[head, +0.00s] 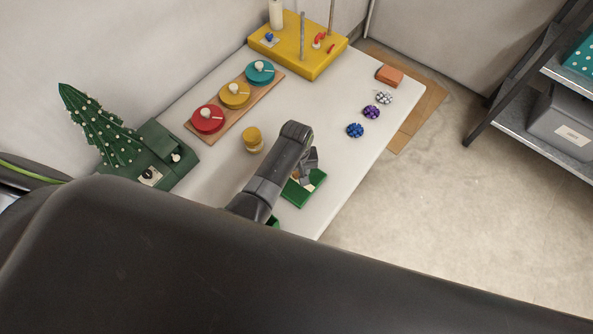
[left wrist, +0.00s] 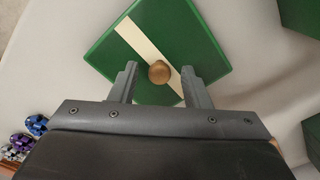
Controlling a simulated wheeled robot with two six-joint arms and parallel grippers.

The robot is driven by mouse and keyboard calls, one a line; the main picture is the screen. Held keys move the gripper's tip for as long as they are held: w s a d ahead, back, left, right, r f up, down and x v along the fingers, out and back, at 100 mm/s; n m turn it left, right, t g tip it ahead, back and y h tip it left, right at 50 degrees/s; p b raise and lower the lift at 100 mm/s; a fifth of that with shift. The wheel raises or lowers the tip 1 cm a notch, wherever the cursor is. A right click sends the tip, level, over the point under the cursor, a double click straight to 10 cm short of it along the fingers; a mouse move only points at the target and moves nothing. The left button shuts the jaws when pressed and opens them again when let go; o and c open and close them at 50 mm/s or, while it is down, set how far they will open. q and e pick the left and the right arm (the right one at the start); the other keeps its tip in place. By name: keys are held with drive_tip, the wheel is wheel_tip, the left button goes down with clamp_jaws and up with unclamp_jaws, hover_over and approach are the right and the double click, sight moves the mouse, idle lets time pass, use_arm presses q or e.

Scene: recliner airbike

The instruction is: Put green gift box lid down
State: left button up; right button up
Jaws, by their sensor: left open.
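The green gift box lid (head: 297,196) is a flat green square on the white table, partly hidden by my left arm in the head view. In the left wrist view the lid (left wrist: 165,30) shows a cream stripe and a round wooden knob (left wrist: 159,72). My left gripper (head: 311,172) is over the lid. In the left wrist view its open fingers (left wrist: 158,84) stand on either side of the knob, with gaps on both sides. Another green piece (head: 272,221) shows behind my arm; I cannot tell if it is the box. My right gripper is not in view.
The white table (head: 345,180) also bears a yellow block (head: 285,62) with posts, a wooden board with coloured discs (head: 235,93), a yellow knob (head: 253,139), beaded balls (head: 355,130) and a green tree (head: 102,125). A metal shelf (head: 545,125) stands right.

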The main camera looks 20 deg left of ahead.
sight(297, 174)
use_arm(q)
wheel_tip(297, 174, up, 6)
drive_tip(key=p, duration=0.6)
drive_tip(key=shift+r, duration=2.95)
